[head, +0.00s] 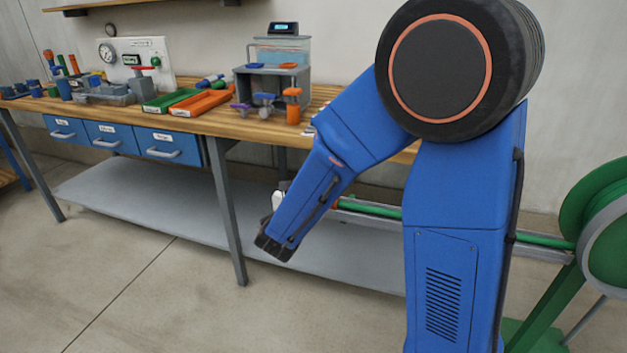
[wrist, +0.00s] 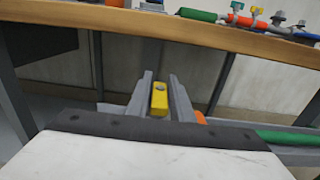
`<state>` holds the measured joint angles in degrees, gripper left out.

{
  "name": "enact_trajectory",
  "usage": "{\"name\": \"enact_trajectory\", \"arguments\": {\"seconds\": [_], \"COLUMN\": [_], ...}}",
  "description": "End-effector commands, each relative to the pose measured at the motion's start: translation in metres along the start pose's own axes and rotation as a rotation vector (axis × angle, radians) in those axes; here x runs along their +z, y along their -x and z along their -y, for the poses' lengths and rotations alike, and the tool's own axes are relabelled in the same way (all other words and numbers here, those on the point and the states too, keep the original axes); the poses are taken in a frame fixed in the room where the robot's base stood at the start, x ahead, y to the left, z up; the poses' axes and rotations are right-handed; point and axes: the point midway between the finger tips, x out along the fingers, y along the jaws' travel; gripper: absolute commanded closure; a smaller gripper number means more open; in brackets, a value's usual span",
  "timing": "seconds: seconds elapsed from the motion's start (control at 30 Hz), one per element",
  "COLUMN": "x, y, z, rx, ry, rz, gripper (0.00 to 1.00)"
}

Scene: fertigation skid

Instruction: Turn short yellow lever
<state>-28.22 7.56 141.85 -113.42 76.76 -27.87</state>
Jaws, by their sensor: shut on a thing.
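The short yellow lever (wrist: 159,99) shows in the middle of the wrist view as a small yellow bar with a round grey spot on top. My gripper (wrist: 160,84) has one grey finger on each side of the lever and is shut on it. The lever lies lengthwise between the fingers. In the head view my blue forearm hides the lever and the fingers. A green pipe (head: 370,208) with an orange end runs right from beside my forearm; the pipe (wrist: 290,139) and an orange fitting (wrist: 200,117) also show in the wrist view.
A wooden workbench (head: 200,122) with blue drawers and a grey lower shelf (head: 140,195) stands behind my arm. Valves, pipes and a clear tank crowd its top. Its front edge (wrist: 170,27) crosses above the fingers. A green reel (head: 600,215) stands at the right.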

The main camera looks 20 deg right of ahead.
Motion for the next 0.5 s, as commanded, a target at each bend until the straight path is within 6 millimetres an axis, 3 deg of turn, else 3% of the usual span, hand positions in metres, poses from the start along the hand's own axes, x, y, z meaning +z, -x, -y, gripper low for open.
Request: {"name": "enact_trajectory", "arguments": {"seconds": [0.17, 0.2, 0.23, 0.5], "x": [0.0004, 0.0004, 0.0004, 0.0002], "y": [-0.0001, -0.0001, -0.0001, 0.0001], "z": [-0.0002, -0.0001, -0.0001, -0.0001], "rx": [0.000, -0.001, -0.001, -0.001], "ry": [-0.001, -0.001, -0.001, -0.001], "rz": [0.001, 0.001, 0.001, 0.000], "gripper": [1.00, 0.70, 0.66, 0.66]}}
